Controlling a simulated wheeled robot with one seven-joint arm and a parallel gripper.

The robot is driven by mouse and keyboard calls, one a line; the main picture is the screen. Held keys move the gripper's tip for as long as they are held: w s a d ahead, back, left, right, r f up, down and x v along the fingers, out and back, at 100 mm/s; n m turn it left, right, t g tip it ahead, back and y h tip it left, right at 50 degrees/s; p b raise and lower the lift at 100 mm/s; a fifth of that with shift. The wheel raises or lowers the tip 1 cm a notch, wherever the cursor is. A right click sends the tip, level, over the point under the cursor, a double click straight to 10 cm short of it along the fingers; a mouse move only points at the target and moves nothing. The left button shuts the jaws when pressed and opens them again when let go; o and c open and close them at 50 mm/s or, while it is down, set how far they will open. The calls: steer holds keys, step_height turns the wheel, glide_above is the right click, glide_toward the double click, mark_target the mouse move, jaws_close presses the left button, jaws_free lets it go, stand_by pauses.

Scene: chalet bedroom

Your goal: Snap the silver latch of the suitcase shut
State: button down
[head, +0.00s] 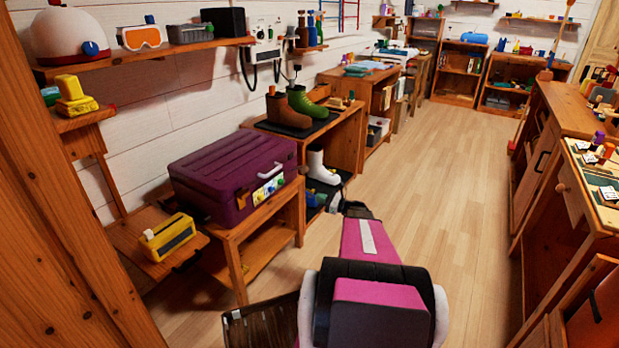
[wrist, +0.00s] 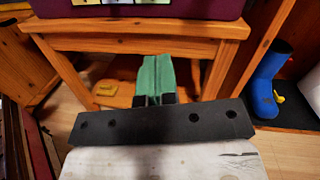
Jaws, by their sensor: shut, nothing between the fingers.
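The purple suitcase (head: 225,165) lies closed on a wooden bench against the left wall in the head view. Its front has a pale curved handle (head: 270,171) and bright stickers (head: 268,190). In the wrist view only the suitcase's lower edge (wrist: 190,9) shows at the top. My gripper (wrist: 156,62), with green fingers, is shut and empty, in front of and below the suitcase, apart from it.
The wooden bench (wrist: 120,45) is ahead of my gripper. A yellow object (head: 167,237) sits on a low shelf to the left. Boots (head: 288,112) stand on the neighbouring bench; a blue boot (wrist: 266,85) is at right. The wooden floor (head: 430,170) is clear down the middle.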

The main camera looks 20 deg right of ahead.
steer(key=w+d+m+t+h, duration=0.1)
steer(key=d+m+t, duration=0.2)
steer(key=d, duration=0.3)
steer(key=shift+d+f+m+t, duration=0.15)
steer(key=shift+d+m+t, duration=0.15)
steer(key=shift+m, duration=0.1)
steer(key=r+x, duration=0.2)
steer(key=x, duration=1.1)
steer(key=shift+s+d+r, duration=0.25)
steer(key=shift+s, duration=0.1)
steer(key=shift+r, duration=0.1)
steer(key=shift+r+h, duration=0.25)
steer(key=shift+h, duration=0.05)
